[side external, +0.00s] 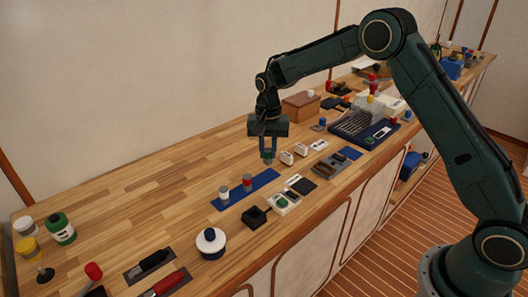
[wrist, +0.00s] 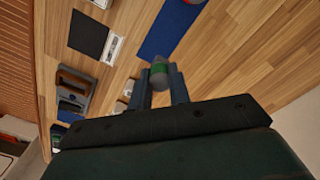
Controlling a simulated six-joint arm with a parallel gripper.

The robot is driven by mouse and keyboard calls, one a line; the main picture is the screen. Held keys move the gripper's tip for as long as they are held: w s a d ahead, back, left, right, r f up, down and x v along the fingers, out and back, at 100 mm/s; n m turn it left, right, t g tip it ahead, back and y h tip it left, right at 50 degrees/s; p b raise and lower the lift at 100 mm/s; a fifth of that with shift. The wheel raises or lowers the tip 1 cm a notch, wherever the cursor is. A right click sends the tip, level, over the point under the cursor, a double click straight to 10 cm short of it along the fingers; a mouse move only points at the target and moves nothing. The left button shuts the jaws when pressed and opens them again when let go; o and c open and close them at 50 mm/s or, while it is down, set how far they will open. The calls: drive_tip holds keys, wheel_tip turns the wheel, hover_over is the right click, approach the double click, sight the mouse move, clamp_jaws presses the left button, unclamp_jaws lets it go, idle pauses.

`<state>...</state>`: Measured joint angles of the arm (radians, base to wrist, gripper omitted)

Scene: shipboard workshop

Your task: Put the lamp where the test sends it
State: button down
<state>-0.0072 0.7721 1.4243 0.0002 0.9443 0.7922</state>
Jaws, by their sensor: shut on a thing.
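My gripper (side external: 269,160) is shut on a small lamp with a green band (side external: 268,155) and holds it above the bench, just beyond the far end of the blue mat. In the wrist view the lamp (wrist: 160,72) shows a grey end and a green band between the fingers (wrist: 161,88). Two other small cylinders stand on the blue mat (side external: 233,199): a grey one with a red band (side external: 224,194) and a red one with a grey base (side external: 248,183). A light box with a green round top (side external: 284,203), perhaps the tester, sits in front of the mat.
Small white blocks (side external: 287,157) and a dark pad (side external: 303,186) lie nearby. The bench's back left is clear.

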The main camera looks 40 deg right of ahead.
sight(268, 164)
drive_tip(key=shift+f, duration=1.8)
drive_tip(key=shift+f, duration=0.15)
drive_tip(key=c, duration=1.3)
unclamp_jaws()
wheel_tip(268, 164, up, 12)
